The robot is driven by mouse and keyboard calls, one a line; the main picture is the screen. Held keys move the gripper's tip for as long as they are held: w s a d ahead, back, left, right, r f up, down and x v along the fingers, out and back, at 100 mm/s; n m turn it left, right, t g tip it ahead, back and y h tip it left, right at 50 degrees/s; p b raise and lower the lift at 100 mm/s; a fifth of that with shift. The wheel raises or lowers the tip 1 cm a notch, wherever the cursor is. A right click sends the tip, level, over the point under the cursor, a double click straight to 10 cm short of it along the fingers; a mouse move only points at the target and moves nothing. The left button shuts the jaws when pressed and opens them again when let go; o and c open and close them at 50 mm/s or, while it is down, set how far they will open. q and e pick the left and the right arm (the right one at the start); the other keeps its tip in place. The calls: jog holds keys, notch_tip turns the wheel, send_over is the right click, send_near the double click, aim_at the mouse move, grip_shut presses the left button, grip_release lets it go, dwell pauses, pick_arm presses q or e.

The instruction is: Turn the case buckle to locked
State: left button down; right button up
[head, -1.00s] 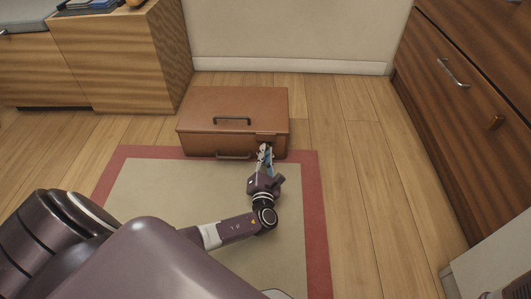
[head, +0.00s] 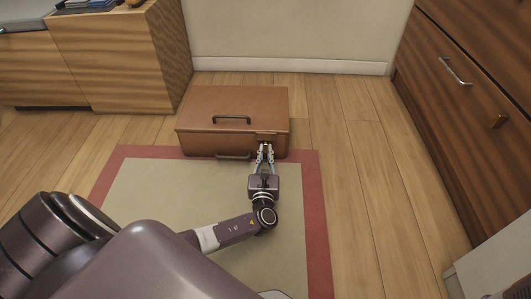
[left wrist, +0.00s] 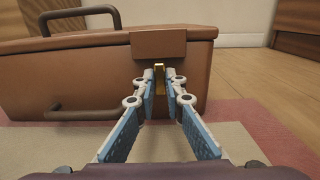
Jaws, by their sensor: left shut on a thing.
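The brown case (head: 228,107) lies flat on the floor, its front edge at the rug. It also shows in the left wrist view (left wrist: 75,75). A flap (left wrist: 158,44) hangs over its front near the right end. The small brass buckle (left wrist: 159,76) stands upright just under the flap. My left gripper (head: 265,150) is at the case front. In the left wrist view its fingertips (left wrist: 160,78) are on either side of the buckle, shut on it. The buckle's lower part is partly hidden between the fingers. My right gripper is not in view.
The case has a dark top handle (head: 231,119) and a front handle (head: 233,156) left of my gripper. A red-bordered rug (head: 150,190) lies in front. Wooden cabinets stand at left (head: 120,65) and right (head: 470,100). Floor right of the case is clear.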

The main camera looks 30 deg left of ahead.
pick_arm(q)
jog(key=shift+f, duration=0.1)
dwell(0.3)
jog(key=c, duration=2.3)
grip_release()
jog(key=shift+s, duration=0.1)
jog(key=v, duration=1.2)
jog(key=shift+d, duration=0.1)
